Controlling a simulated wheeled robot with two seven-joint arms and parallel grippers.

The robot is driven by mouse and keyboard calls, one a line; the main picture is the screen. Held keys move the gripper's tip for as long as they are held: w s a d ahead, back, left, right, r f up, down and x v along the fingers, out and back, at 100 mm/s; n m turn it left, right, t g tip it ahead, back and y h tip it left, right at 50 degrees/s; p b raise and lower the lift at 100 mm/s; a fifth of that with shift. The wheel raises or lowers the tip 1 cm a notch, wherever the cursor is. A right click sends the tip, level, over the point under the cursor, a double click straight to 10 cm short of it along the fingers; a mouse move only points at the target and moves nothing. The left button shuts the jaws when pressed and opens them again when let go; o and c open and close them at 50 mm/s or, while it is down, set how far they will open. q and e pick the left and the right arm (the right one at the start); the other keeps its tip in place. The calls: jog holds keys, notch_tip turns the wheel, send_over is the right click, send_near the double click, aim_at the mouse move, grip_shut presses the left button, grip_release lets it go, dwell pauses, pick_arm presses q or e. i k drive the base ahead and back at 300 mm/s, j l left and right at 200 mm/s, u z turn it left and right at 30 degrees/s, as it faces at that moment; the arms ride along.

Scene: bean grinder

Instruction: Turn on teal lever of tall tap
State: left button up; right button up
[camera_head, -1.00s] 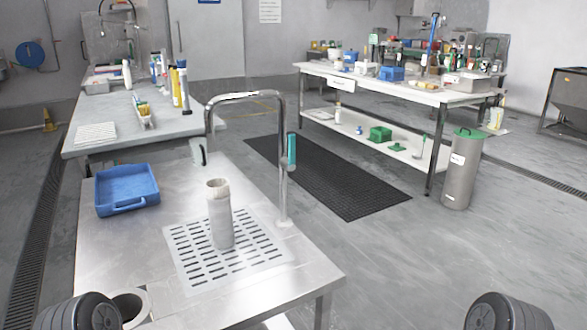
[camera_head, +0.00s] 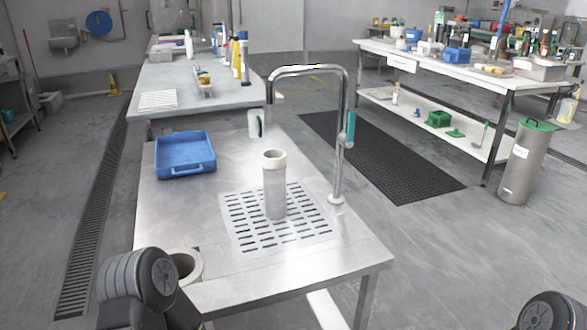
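The tall tap (camera_head: 340,150) is a chrome pipe that rises from the steel table and arches to the left. Its teal lever (camera_head: 350,129) stands upright on the right side of the pipe. The spout end (camera_head: 256,123) hangs over the table, with a pale piece and a dark part on it. A pale cylinder (camera_head: 274,188) stands upright on the slotted drain plate, below and to the right of the spout. Dark round parts of my arms show at the lower left and lower right corners. Neither gripper's fingers are visible.
The steel table (camera_head: 190,225) carries a blue tray (camera_head: 185,155) at its left and a slotted drain plate (camera_head: 240,240). A black mat (camera_head: 390,160) lies on the floor behind. A tall steel bin (camera_head: 524,165) stands at the right.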

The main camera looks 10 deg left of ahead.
aim_at(350, 143)
jog(key=i+l+z, duration=0.2)
jog(key=z, duration=0.2)
jog(key=i+l+z, duration=0.25)
jog(key=l+z, duration=0.2)
